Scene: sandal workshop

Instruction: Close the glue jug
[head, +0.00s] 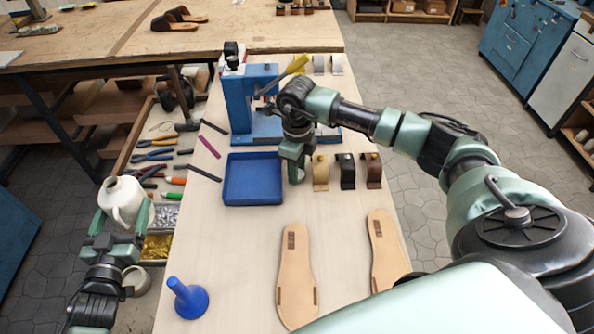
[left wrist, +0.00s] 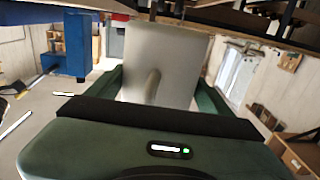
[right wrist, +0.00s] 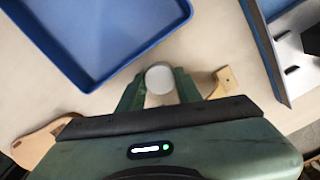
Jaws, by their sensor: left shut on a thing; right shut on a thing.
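The white glue jug (head: 121,199) is at the left of the head view, beyond the table's left edge. My left gripper (head: 120,222) is shut on it; its pale body and handle fill the space between the fingers in the left wrist view (left wrist: 165,65). A small dark spot shows at its top; I cannot tell details of the mouth. My right gripper (head: 296,165) is low over the table, just right of the blue tray. It is shut on a round white cap (right wrist: 160,79), seen between its fingertips in the right wrist view.
The blue tray (head: 231,199), blue press (head: 238,105), strap stands (head: 345,172) and two sandal soles (head: 296,270) occupy the table. Tools and bins (head: 158,246) lie along the left side. Bare tabletop lies between tray and funnel.

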